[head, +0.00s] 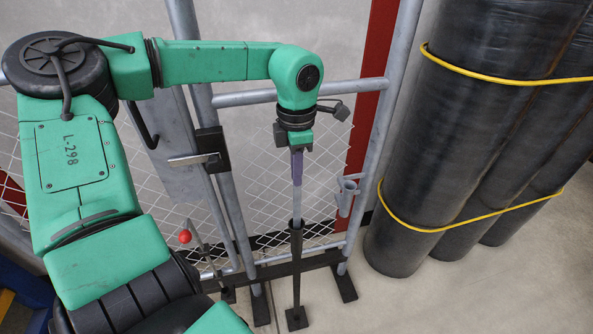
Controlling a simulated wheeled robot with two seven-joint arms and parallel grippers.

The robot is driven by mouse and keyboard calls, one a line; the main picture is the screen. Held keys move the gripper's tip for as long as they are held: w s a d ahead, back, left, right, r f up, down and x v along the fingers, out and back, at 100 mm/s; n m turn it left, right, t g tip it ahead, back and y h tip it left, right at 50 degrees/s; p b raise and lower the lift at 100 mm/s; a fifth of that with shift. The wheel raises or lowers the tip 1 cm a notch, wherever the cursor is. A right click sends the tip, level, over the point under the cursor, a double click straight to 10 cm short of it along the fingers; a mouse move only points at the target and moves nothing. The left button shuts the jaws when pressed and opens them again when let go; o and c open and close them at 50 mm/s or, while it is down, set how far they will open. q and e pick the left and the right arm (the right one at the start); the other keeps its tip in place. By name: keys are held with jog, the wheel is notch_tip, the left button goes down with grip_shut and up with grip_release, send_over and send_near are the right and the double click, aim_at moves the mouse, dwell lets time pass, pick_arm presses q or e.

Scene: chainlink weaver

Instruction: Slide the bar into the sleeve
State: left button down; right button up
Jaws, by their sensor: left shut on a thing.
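My left gripper (297,140) points down at the middle of the view, shut on the upper part of an upright bar. The bar (297,203) is grey with a purple section just below the jaws. Its lower end meets the top of a dark upright post (296,260), which looks like the sleeve and stands on a small foot plate. I cannot tell how far the bar goes inside it. The jaws hide the bar's top end. My right gripper is not in view.
A grey tube frame (370,130) with wire mesh (260,190) stands behind the bar. A small grey bracket (346,192) is on its right upright. A lever with a red knob (185,237) is left of the post. Large dark rolls (450,130) with yellow straps stand at right.

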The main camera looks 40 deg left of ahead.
pick_arm(q)
notch_tip(320, 180, up, 16)
jog(key=p, duration=1)
jog(key=shift+p, duration=0.3)
jog(key=shift+f, duration=0.15)
